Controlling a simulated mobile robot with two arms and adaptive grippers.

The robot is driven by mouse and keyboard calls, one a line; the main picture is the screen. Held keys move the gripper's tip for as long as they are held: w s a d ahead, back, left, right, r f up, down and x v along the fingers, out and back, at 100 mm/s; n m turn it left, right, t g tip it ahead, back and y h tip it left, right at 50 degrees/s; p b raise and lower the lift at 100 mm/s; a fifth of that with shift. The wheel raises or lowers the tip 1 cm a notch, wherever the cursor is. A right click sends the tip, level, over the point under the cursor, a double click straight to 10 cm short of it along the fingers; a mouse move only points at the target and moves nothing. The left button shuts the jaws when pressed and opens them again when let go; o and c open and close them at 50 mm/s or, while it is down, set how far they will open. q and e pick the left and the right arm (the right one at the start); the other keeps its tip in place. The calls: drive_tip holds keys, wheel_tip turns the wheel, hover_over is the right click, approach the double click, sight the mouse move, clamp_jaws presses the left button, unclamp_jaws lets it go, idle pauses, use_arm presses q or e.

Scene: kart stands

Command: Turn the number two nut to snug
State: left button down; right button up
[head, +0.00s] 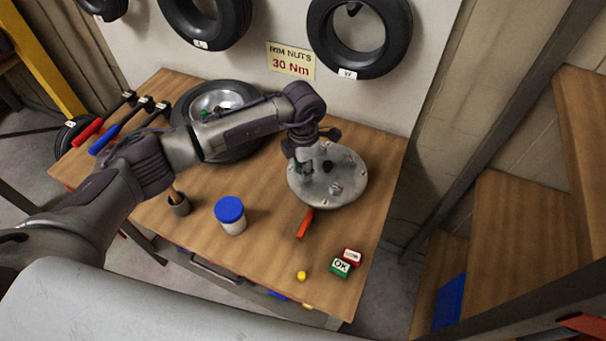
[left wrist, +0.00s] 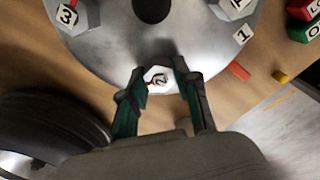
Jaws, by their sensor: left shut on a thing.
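The grey metal rim disc (head: 345,186) lies on the wooden bench, with several hex nuts around a dark centre hole. In the left wrist view the disc (left wrist: 110,45) fills the top. The number two nut (left wrist: 157,76), white-topped with a short red mark, sits at the disc's near edge. My left gripper (left wrist: 158,84) is shut on it, one finger on each side. In the head view my left gripper (head: 306,168) comes down on the disc's left part and hides that nut. The number three nut (left wrist: 68,15) and number one nut (left wrist: 241,35) are apart from the fingers. My right gripper is not in view.
A tyre with a wheel (head: 185,105) lies left of the disc. Wrenches (head: 118,128) lie at far left.

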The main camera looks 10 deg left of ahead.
use_arm(q)
drive_tip(key=m+b, duration=0.4)
drive_tip(key=b, duration=0.2)
drive_tip(key=m+b, duration=0.9)
drive_tip(key=b, duration=0.2)
drive_tip(key=shift+f+m+b, duration=0.3)
drive_tip(key=shift+m+b, duration=0.05)
drive_tip(key=shift+m, duration=0.05)
drive_tip(key=m+b, duration=0.2)
drive_tip(key=m, duration=0.1)
drive_tip(key=shift+r+b, duration=0.1)
drive_tip(key=shift+b, duration=0.3)
drive_tip(key=m+b, duration=0.1)
drive_tip(key=m, duration=0.3)
drive_tip(key=shift+b, duration=0.4)
drive_tip(key=m+b, duration=0.1)
drive_tip(key=m, duration=0.2)
drive_tip(key=shift+r+m, duration=0.1)
drive_tip(key=shift+m, duration=0.3)
drive_tip(key=shift+m+b, duration=0.45)
drive_tip(key=shift+m, duration=1.75)
drive_tip(key=shift+r, duration=0.1)
drive_tip(key=c, duration=0.8)
unclamp_jaws()
drive_tip(key=shift+c, duration=0.2)
wheel_tip(320, 180, up, 12)
